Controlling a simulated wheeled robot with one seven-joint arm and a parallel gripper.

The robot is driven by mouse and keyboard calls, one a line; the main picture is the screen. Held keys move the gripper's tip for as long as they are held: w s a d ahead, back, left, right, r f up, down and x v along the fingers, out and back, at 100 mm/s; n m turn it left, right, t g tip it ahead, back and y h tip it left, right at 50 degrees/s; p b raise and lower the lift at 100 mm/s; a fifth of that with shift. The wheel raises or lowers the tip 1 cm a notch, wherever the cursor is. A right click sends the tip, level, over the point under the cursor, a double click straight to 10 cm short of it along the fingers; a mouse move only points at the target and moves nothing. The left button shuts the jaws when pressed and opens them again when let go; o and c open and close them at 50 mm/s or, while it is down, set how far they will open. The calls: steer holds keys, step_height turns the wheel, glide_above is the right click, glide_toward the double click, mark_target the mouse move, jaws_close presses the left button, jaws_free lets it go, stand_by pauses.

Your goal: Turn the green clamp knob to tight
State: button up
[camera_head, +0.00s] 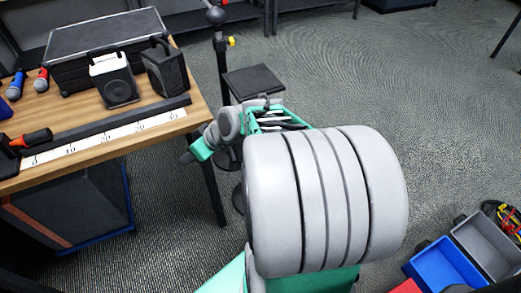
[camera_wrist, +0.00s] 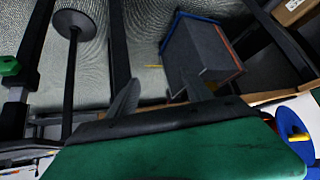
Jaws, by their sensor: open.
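A small green part (camera_wrist: 9,66), which looks like the green clamp knob, sits on a dark post at the left edge of the wrist view. I cannot read its turn position. I cannot pick it out in the head view, where my arm covers part of the stand. My gripper (camera_wrist: 160,92) is open, with its two dark fingers apart and nothing visible between them. The green part is well to the left of the fingers, not touching them. In the head view my gripper end (camera_head: 193,156) is beside the table's right edge, close to the black stand (camera_head: 221,68).
The stand carries a yellow knob (camera_head: 231,41) and a flat black platform (camera_head: 253,82). The wooden table (camera_head: 190,122) holds speakers, a black case (camera_head: 105,35), microphones and a ruler strip. Blue and grey bins (camera_head: 440,262) stand lower right. Open carpet lies beyond the stand.

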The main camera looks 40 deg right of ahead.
steer(key=w+d+f+m+t+b, duration=0.15)
steer(key=d+f+t+b, duration=0.25)
steer(key=d+f+b, duration=0.6)
steer(key=s+d+f+m+t+h+b, duration=0.2)
steer(key=s+d+t+h+b, duration=0.15)
steer(key=d, duration=0.45)
steer(key=s+d+f+m+t+h+b, duration=0.25)
steer(key=d+h+b, duration=0.2)
steer(key=d, duration=0.35)
steer(key=x, duration=0.8)
steer(key=shift+r, duration=0.3)
steer(key=shift+d, duration=0.1)
jaws_close()
